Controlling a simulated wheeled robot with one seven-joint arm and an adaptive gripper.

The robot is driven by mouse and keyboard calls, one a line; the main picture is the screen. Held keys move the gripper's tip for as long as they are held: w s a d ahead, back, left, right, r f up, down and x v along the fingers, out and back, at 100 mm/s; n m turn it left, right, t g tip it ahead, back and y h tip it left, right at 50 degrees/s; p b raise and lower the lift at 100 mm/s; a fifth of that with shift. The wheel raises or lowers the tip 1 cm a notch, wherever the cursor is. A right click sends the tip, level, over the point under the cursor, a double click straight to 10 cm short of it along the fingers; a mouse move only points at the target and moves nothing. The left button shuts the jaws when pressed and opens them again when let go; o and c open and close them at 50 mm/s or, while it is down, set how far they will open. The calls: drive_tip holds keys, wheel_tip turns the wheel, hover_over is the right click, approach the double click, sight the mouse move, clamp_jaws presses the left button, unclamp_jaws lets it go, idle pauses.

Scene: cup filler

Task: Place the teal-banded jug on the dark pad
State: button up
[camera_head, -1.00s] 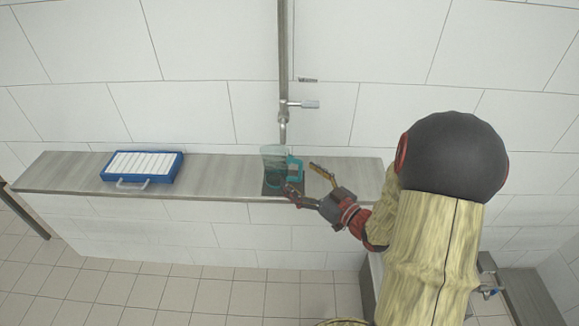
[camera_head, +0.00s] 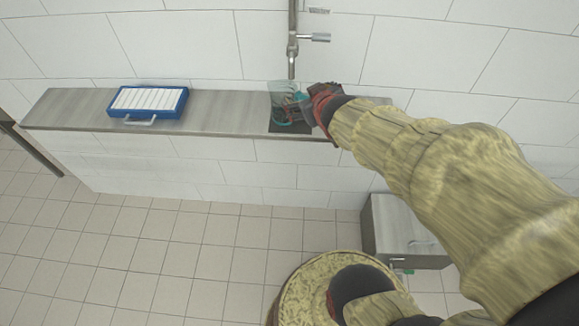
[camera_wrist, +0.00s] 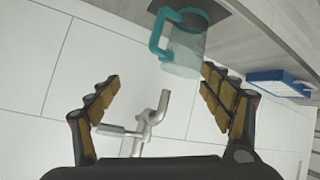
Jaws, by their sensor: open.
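The clear jug (camera_head: 280,88) with a teal band and teal handle stands upright on the dark pad (camera_head: 283,130) on the shelf, below the tap. My gripper (camera_head: 300,106) is at its right side and hides part of it. In the wrist view the picture is turned, and the jug (camera_wrist: 187,52) lies just beyond the open fingertips of my gripper (camera_wrist: 160,75). The right finger is close to the jug's rim; I cannot tell if they touch. Nothing is held between the fingers. A dark part of the pad (camera_wrist: 246,14) shows behind the jug's base.
A tap (camera_head: 292,50) hangs on the wall right above the jug, and it also shows between my fingers in the wrist view (camera_wrist: 152,117). A blue case (camera_head: 148,103) sits on the left of the shelf (camera_head: 225,112). The shelf between is clear. A grey cabinet (camera_head: 400,235) stands below right.

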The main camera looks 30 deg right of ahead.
drive_tip(key=s+a+r+g+y, duration=0.2)
drive_tip(key=s+a+g, duration=0.3)
drive_tip(key=s+a, duration=1.1)
drive_tip(key=shift+s+a+y, duration=0.25)
drive_tip(key=shift+s+y, duration=0.65)
drive_tip(key=shift+s, duration=0.25)
drive_tip(key=shift+c, duration=0.2)
